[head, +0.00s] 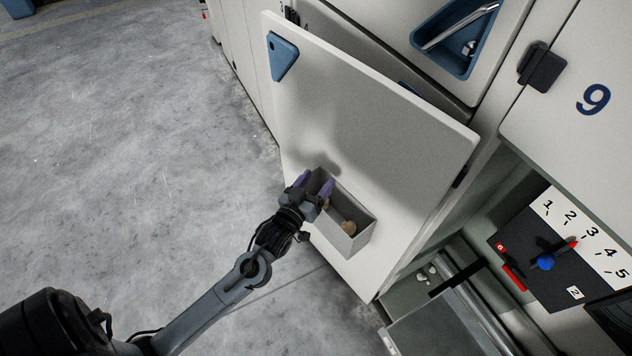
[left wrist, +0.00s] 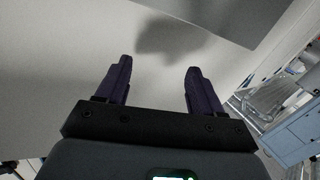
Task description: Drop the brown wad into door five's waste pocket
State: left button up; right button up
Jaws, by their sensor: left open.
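A white cabinet door (head: 375,115) stands swung open, and I see no number on its visible face. A grey open-topped waste pocket (head: 359,243) is fixed low on that face. A brown wad (head: 348,227) lies inside the pocket, toward its right end. A smaller brownish bit shows beside my gripper, partly hidden. My left gripper (head: 316,184) is open, its purple fingers at the pocket's left end. In the left wrist view the two fingers (left wrist: 157,82) stand apart with nothing between them. My right gripper is not in view.
A blue triangular handle (head: 283,56) is on the door's upper left. A blue recess with a metal tool (head: 458,35) is above. A dial panel marked 1 to 5 (head: 545,262) and an open drawer (head: 440,325) are lower right. Concrete floor lies clear at left.

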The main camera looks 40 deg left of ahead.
pick_arm(q)
jog(key=s+d+p, duration=0.2)
jog(key=s+p, duration=0.1)
jog(key=s, duration=0.7)
jog(key=shift+s+r, duration=0.15)
jog(key=shift+s, duration=0.2)
